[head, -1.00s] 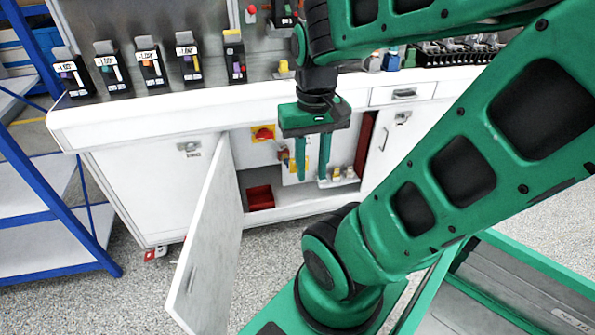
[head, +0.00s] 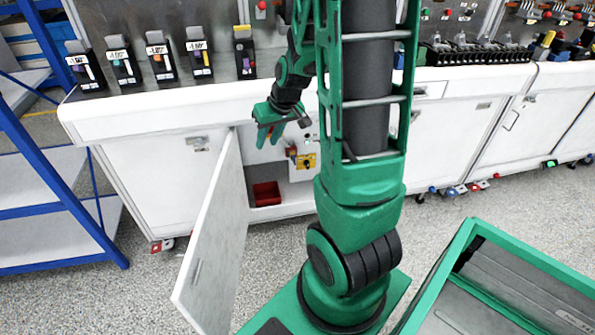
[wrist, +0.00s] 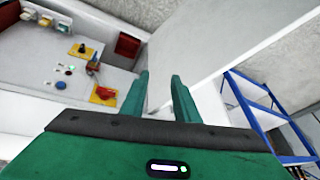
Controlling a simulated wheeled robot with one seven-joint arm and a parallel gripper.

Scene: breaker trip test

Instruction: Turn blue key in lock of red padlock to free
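The red padlock (head: 291,152) is a small red shape with some blue on it, inside the open cabinet beside a yellow plate (head: 305,161). In the wrist view the padlock (wrist: 93,67) hangs left of my fingers, between two yellow plates; one (wrist: 103,95) bears a red knob. A tiny blue patch shows on the padlock; I cannot tell whether it is the blue key. My gripper (head: 268,138) is at the cabinet opening, left of the padlock and apart from it. In the wrist view its fingers (wrist: 160,78) are apart with nothing between them.
The open white cabinet door (head: 210,240) stands out to the left, close to my gripper. A red bin (head: 266,194) sits on the cabinet floor. Several breakers (head: 160,58) stand on the worktop (head: 200,100). A blue rack (head: 60,215) is at the far left.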

